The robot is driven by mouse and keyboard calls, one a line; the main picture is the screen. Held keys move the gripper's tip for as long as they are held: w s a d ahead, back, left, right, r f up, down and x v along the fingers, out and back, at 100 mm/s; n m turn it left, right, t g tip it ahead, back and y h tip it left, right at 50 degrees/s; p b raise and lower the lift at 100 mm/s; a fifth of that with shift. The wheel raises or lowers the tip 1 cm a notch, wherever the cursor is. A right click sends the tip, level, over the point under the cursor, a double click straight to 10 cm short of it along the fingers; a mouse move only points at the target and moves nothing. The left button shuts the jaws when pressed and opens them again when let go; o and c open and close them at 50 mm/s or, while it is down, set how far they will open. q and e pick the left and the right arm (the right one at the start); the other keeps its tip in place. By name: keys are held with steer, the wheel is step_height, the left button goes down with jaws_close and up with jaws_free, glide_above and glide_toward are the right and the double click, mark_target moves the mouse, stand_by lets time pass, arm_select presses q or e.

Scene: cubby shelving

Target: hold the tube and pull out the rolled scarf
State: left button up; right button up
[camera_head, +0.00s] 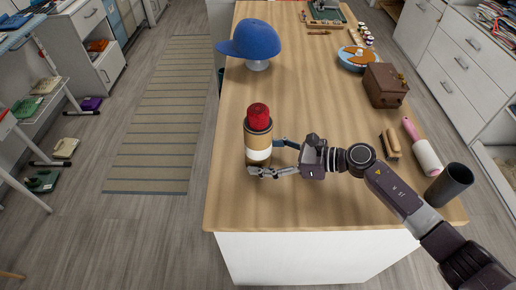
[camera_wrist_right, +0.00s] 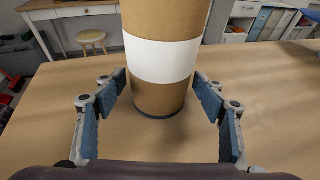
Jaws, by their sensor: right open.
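A brown cardboard tube (camera_head: 258,152) with a white band stands upright on the wooden table. The red rolled scarf (camera_head: 258,113) sticks out of its dark-rimmed top. My right gripper (camera_head: 262,157) reaches in from the right, low on the tube. In the right wrist view the tube (camera_wrist_right: 161,93) stands between the two blue-padded fingers (camera_wrist_right: 166,98). The fingers are open, with a gap on each side of the tube. The scarf is outside the right wrist view. My left gripper is not in view.
A blue cap (camera_head: 252,40) on a stand is farther back. A brown box (camera_head: 385,86), a brush (camera_head: 390,144), a pink-handled roller (camera_head: 424,150) and a black cup (camera_head: 449,184) stand or lie on the right. The table's middle is clear.

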steer(key=shift+c, duration=0.4)
steer(key=c, duration=0.7)
steer(key=o, duration=0.7)
steer(key=shift+c, duration=0.2)
steer(key=c, duration=0.7)
